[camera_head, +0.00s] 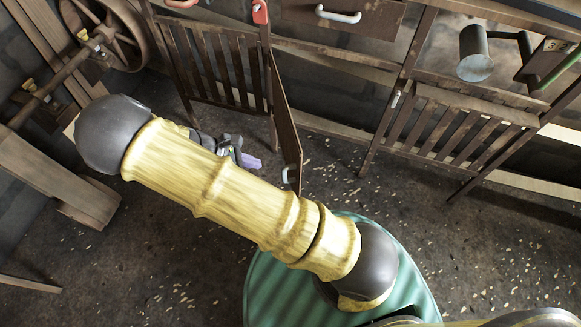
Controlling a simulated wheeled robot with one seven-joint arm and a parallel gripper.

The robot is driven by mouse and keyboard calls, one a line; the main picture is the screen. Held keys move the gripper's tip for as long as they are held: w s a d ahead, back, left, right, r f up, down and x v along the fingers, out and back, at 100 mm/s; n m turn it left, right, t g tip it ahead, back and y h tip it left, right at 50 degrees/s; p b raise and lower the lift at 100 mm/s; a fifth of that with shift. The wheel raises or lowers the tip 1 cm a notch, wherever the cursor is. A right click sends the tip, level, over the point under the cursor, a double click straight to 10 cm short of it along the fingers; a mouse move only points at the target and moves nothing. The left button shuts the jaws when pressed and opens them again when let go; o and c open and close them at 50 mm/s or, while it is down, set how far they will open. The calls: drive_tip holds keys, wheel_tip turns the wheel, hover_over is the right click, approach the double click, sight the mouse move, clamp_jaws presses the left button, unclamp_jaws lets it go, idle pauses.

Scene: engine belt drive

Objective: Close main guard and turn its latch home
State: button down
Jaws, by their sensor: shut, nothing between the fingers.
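A dark wooden guard panel (285,120) stands swung out from a post, seen nearly edge-on, with a pale handle (288,178) low on its near end. I cannot tell for certain that it is the main guard. A red latch-like piece (260,12) sits on top of the post at its far end. My gripper (250,161), with purple fingertips, is shut and empty. In the picture it is just left of the panel, close to the handle's height; contact cannot be told. My arm hides part of the gripper.
A slatted wooden guard (212,65) stands left of the panel, and another slatted guard (452,125) is at right. A drawer (345,18) with a pale handle is at top. A wheel and shaft (110,35) are at upper left.

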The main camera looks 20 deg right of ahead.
approach(300, 169)
drive_tip(key=d+f, duration=0.2)
drive_tip(key=f, duration=0.1)
drive_tip(key=d+f, duration=0.1)
drive_tip(key=f, duration=0.1)
drive_tip(key=shift+d+f, duration=0.1)
drive_tip(key=shift+d, duration=0.5)
drive_tip(key=shift+w+d, duration=0.1)
